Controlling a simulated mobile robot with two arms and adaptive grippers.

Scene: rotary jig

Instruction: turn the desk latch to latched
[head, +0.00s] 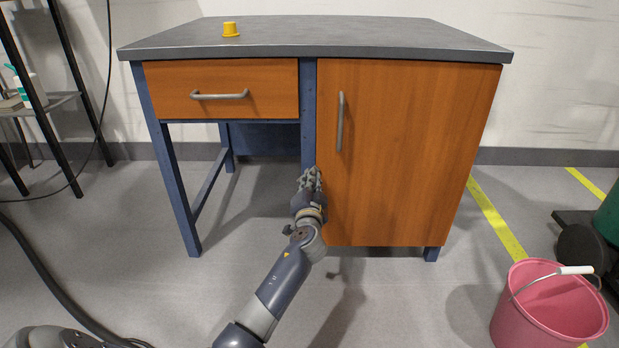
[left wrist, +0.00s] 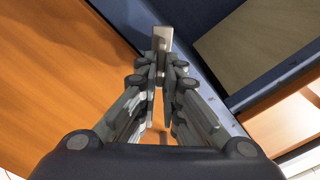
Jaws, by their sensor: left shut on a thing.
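The desk (head: 330,35) has a grey top, a blue frame, an orange drawer and an orange cabinet door (head: 410,150). The desk latch (left wrist: 162,38) shows in the left wrist view as a small pale metal piece by the blue post, at the door's edge. My left gripper (head: 310,180) reaches the post beside the door's left edge. In the left wrist view its fingers (left wrist: 161,72) are shut on the latch. In the head view the gripper hides the latch, so I cannot tell its exact angle. My right gripper is not in view.
A yellow cap-like object (head: 231,30) stands on the desk top. The drawer handle (head: 220,95) and the door handle (head: 340,120) stick out in front. A pink bucket (head: 545,310) stands at the front right. The space under the drawer is open.

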